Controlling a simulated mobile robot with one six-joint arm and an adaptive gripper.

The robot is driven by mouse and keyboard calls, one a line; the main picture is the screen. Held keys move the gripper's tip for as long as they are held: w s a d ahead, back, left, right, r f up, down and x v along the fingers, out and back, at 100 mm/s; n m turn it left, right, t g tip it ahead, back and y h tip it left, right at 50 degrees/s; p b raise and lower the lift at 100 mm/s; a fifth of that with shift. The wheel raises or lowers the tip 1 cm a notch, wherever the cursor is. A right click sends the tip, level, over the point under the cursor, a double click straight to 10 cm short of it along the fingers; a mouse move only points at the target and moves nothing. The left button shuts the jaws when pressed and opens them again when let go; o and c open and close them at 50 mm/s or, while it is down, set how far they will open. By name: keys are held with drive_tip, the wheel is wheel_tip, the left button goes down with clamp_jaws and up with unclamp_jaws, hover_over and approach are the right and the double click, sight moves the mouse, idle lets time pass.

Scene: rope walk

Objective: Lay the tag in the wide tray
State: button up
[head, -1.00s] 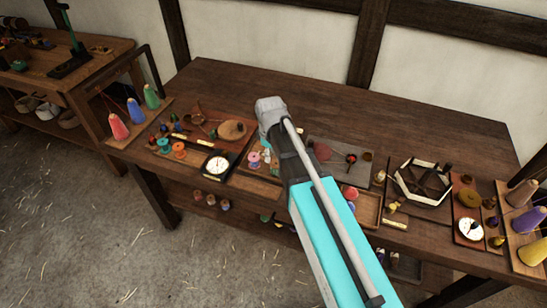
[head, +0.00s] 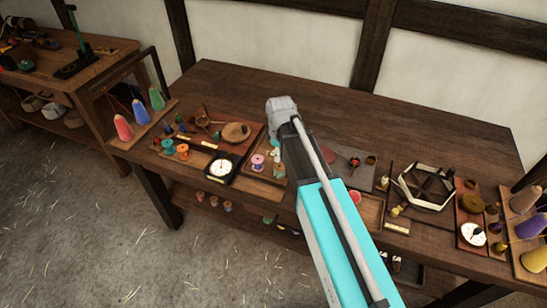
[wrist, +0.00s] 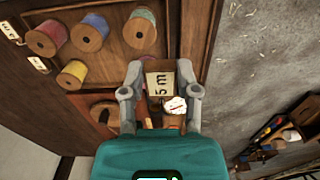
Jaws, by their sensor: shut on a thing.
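My gripper (wrist: 160,92) is shut on a small pale tag (wrist: 159,80) marked "5 m", which shows between the fingers in the wrist view. In the head view my arm hides the gripper's fingers and the tag. A shallow wooden tray (head: 370,213) lies at the table's front edge, just right of my arm and partly hidden by it. Another wooden tray (head: 262,172) holding a pink spool lies just left of my arm. I cannot tell from the frames which one is the wide tray.
A black-framed dial (head: 221,168) stands left of my arm. Coloured cones (head: 140,112) line the left end. The table's back strip (head: 270,88) is clear. Several spools (wrist: 90,32) show in the wrist view.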

drive_tip(key=shift+d+r, duration=0.1)
drive_tip(key=shift+d, duration=0.1)
drive_tip(key=shift+w, duration=0.1)
drive_tip(key=w+a+f+b, duration=0.1)
drive_tip(key=w+f+b, duration=0.2)
drive_tip(key=w, duration=0.1)
drive_tip(key=w+a+f+b, duration=0.1)
drive_tip(key=w+f+b, duration=0.2)
drive_tip(key=w, duration=0.1)
drive_tip(key=w+a+f+b, duration=0.2)
drive_tip(key=w+f+b, duration=0.1)
drive_tip(key=w, duration=0.1)
drive_tip(key=shift+w, duration=0.25)
idle(0.3)
drive_tip(key=shift+f, duration=0.1)
drive_tip(key=shift+w+a+f+b, duration=0.15)
drive_tip(key=shift+w+f+b, duration=0.2)
drive_tip(key=shift+f+b, duration=1.6)
drive_tip(key=shift+b, duration=0.1)
drive_tip(key=shift+f, duration=0.1)
